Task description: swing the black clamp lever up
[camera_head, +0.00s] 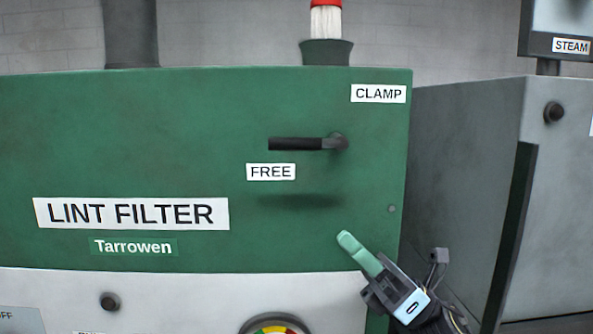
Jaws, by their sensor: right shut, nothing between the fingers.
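The black clamp lever (300,143) is on the green panel (150,130) in the head view. It lies level, its grip pointing left from a round pivot at its right end. A CLAMP label (378,94) is above and to the right of it, and a FREE label (271,172) is just below its grip. My right gripper (347,240) is below and to the right of the lever, its green fingertips together and pointing up and left. It is shut and empty, apart from the lever. My left gripper is not in view.
A grey machine (465,180) with a dark knob (553,112) stands at the right. A dial (274,326) and a black knob (110,302) are on the pale lower part.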

